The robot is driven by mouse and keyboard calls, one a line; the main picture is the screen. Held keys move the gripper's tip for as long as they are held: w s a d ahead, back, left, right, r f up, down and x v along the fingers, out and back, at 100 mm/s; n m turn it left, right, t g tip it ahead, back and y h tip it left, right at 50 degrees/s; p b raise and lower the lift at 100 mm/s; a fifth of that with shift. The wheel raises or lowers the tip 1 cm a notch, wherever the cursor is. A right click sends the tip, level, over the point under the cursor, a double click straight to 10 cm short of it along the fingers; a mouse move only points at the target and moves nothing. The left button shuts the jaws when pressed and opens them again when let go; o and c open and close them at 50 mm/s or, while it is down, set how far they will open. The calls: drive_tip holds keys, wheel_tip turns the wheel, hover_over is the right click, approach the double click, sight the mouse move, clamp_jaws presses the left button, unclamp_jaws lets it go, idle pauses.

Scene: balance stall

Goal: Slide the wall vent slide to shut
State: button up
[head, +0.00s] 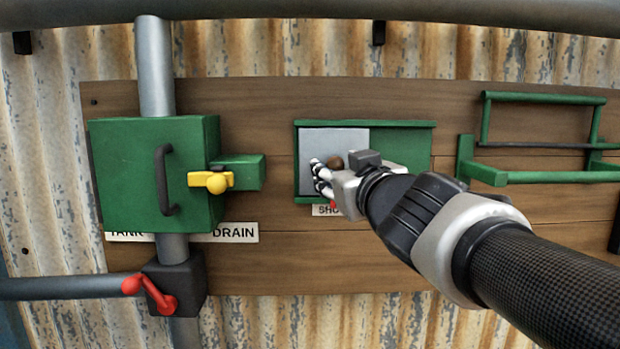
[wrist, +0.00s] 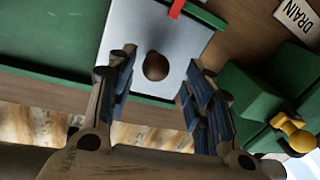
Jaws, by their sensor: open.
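The wall vent slide (head: 335,140) is a light grey panel in a green frame (head: 403,142) on the plank wall. It covers the left part of the frame, and the right part shows green. Its round brown knob (head: 334,162) is partly hidden by my gripper in the head view. My gripper (head: 319,176) is open at the panel. In the wrist view, the knob (wrist: 155,66) appears between the two spread fingers, with a gap on each side. I cannot tell how deep the fingers reach around it. A red marker (wrist: 177,8) shows at the frame's edge.
Left of the vent is a green box (head: 125,170) with a black handle, a yellow latch (head: 215,181) and a pipe. A red valve lever (head: 155,293) is below. A green rail shelf (head: 545,177) is at the right. A label under the vent is partly covered.

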drive_tip(key=s+d, duration=0.2)
drive_tip(key=s, duration=0.8)
drive_tip(key=shift+s, duration=0.25)
drive_tip(key=shift+d, duration=0.1)
drive_tip(key=s+d+f+m+g+h+b, duration=0.2)
drive_tip(key=d+f+b, duration=0.25)
drive_tip(key=f, duration=0.55)
drive_tip(key=s+d+f+m+g+h+b, duration=0.1)
drive_tip(key=s+d+f+m+h+b, duration=0.3)
drive_tip(key=f, duration=0.6)
drive_tip(key=d+f+g+h+b, duration=0.1)
drive_tip(key=d+f+g+b, duration=0.15)
drive_tip(key=f+b, duration=0.55)
drive_tip(key=s+a+f+g+y+b, duration=0.1)
drive_tip(key=s+a+f+g+b, duration=0.1)
drive_tip(key=s+f, duration=0.3)
drive_tip(key=s+a+f+n+g+y+b, duration=0.1)
drive_tip(key=s+f, duration=0.4)
drive_tip(key=f, duration=0.9)
drive_tip(key=s+a+f+g+y+b, duration=0.1)
drive_tip(key=s+a+f+g+b, duration=0.2)
drive_tip(key=f, duration=0.7)
drive_tip(key=shift+s+f+n+g+y+b, duration=0.3)
drive_tip(key=shift+s+g+b, duration=0.4)
drive_tip(key=shift+s, duration=0.3)
